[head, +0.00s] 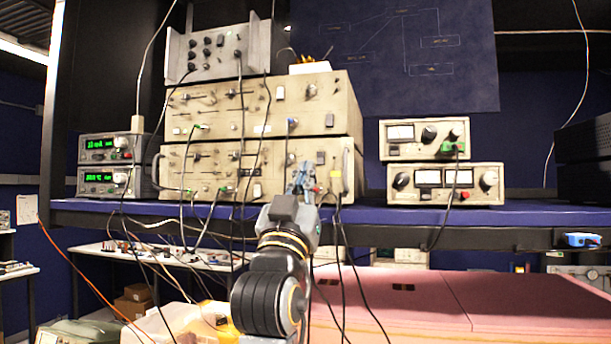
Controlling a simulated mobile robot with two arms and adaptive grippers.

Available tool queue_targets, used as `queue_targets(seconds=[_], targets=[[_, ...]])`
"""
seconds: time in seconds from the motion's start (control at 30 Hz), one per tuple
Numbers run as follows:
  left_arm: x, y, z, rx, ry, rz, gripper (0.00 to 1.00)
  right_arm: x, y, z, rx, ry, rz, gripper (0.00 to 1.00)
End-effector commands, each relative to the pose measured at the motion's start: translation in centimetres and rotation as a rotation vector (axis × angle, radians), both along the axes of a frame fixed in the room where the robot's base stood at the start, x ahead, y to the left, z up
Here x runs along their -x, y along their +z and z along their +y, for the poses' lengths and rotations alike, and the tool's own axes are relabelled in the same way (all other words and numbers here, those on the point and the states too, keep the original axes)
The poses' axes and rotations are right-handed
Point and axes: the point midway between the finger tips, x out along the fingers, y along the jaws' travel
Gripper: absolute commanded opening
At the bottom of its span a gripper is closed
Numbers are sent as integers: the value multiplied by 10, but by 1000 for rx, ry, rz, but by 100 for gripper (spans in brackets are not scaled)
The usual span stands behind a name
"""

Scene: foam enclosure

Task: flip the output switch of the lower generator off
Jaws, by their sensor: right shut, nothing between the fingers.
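The lower generator (215,170) is the bottom wide beige unit in the middle stack on the blue shelf. Its front carries knobs, small switches and cable plugs. My right gripper (303,178) is in front of the right part of its panel, pointing away from me. Its fingers are shut and hold nothing. The gripper and wrist hide part of the panel, and I cannot tell whether the fingertips touch it. The output switch is too small to single out, and its position cannot be read. My left gripper is out of view.
A similar beige unit (215,108) sits on top of the generator, with a grey box (218,50) above. Two green-display units (108,182) stand left, two meter units (445,184) right. Cables hang across the fronts and over the blue shelf edge (490,216). A pink surface (420,300) lies below.

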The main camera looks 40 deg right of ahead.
Motion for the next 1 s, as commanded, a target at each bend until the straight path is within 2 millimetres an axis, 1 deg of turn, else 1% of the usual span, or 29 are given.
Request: queue_targets(seconds=[0.03, 0.17, 0.3, 0.4, 0.53, 0.7, 1.0], targets=[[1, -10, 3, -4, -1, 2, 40, 2, -13, 3, -3, 1, 3, 0], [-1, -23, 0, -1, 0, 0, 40, 10, -30, 12, -4, 0, 3, 0], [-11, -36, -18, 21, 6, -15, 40, 19, -48, 23, -3, 1, 3, 0], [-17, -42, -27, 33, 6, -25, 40, 25, -58, 30, -2, 1, 2, 0], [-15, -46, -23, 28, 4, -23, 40, 29, -64, 34, -2, -2, 3, 0], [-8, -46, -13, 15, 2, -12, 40, 31, -65, 35, -1, -3, 4, 0], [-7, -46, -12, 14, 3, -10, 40, 31, -64, 35, -1, -3, 3, 0]])
